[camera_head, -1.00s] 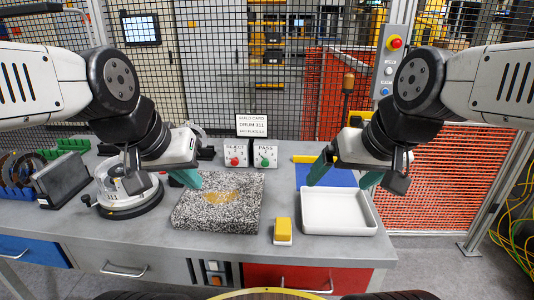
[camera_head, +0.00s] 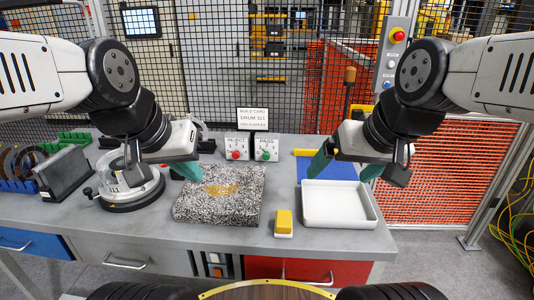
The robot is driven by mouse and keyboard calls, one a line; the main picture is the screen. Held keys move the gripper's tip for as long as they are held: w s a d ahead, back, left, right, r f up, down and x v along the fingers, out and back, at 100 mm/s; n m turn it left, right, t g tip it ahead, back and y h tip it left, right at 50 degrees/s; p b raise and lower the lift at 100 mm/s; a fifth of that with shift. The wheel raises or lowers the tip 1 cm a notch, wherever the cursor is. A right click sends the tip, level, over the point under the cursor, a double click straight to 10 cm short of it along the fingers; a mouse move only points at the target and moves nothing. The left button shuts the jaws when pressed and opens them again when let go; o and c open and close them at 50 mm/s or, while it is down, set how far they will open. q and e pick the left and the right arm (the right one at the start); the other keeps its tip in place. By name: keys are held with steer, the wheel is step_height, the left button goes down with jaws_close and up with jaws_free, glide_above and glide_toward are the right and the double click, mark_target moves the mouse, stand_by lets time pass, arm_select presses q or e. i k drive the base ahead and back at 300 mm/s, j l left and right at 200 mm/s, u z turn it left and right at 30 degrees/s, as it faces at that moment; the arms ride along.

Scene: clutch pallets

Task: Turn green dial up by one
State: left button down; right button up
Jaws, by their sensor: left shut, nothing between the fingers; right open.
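The green dial (camera_head: 265,155) sits on the front of a small white box labelled PASS (camera_head: 267,145), at the back middle of the bench. A red dial (camera_head: 236,155) is on the matching REJECT box (camera_head: 236,146) just left of it. My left gripper (camera_head: 194,172), with teal fingers, is shut and empty over the back left of the speckled stone slab, left of both boxes. My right gripper (camera_head: 342,168) is open and empty, its teal fingers above the blue mat and white tray, right of the PASS box. Neither gripper touches a dial.
A build card (camera_head: 253,119) stands behind the boxes. The granite slab (camera_head: 190,207), a yellow block (camera_head: 284,219) and a white tray (camera_head: 339,222) lie in front. A round metal fixture (camera_head: 130,195) is at left.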

mark_target(266, 156)
steer(key=i+j, duration=0.1)
steer(key=j, duration=0.5)
steer(key=i+j, duration=0.1)
steer(key=j, duration=0.45)
steer(key=i+j, duration=0.1)
steer(key=j, duration=0.5)
